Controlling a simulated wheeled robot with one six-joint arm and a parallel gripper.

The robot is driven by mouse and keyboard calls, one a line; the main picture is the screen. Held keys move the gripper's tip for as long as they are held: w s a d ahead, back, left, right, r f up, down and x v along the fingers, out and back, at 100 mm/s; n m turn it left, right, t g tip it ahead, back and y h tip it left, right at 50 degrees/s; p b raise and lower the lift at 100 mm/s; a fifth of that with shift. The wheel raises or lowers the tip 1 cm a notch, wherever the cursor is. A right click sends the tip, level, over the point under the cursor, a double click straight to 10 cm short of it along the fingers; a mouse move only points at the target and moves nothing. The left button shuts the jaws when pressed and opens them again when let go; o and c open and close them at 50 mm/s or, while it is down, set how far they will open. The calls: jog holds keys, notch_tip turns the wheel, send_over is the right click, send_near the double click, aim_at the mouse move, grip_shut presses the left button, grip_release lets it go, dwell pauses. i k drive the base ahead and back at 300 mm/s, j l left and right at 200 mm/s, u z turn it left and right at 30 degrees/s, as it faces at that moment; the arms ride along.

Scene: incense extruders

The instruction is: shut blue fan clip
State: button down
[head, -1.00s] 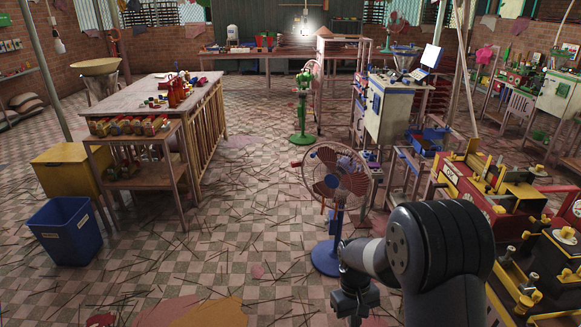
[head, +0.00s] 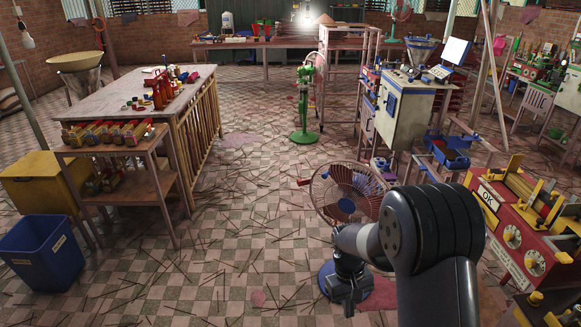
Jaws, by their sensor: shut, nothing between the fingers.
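The blue fan (head: 345,193) stands on the floor right of centre, with a round blue base (head: 328,278) and a wire guard with a reddish rim. A small red part (head: 304,181) sticks out at the guard's left edge; I cannot tell whether it is the clip or how it stands. My arm covers the lower right of the fan and most of its stand. My gripper (head: 350,286) is dark, shut and empty, low in front of the stand and base. Its fingertips are hard to make out, and I see no contact with the fan.
A green fan (head: 304,105) stands farther back. A white and blue machine (head: 405,112) and a red and yellow extruder (head: 515,225) stand on the right. A worktable (head: 150,92) and a blue bin (head: 42,252) are on the left. The stick-strewn middle floor is open.

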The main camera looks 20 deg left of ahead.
aim_at(300, 183)
jog(key=i+j, duration=0.35)
jog(key=i, duration=0.15)
jog(key=i+j, duration=0.35)
jog(key=i, duration=0.15)
jog(key=i+j, duration=0.35)
jog(key=i, duration=0.15)
jog(key=i+j, duration=0.35)
jog(key=i, duration=0.15)
jog(key=i+j, duration=0.3)
jog(key=i, duration=0.2)
jog(key=j+u, duration=0.05)
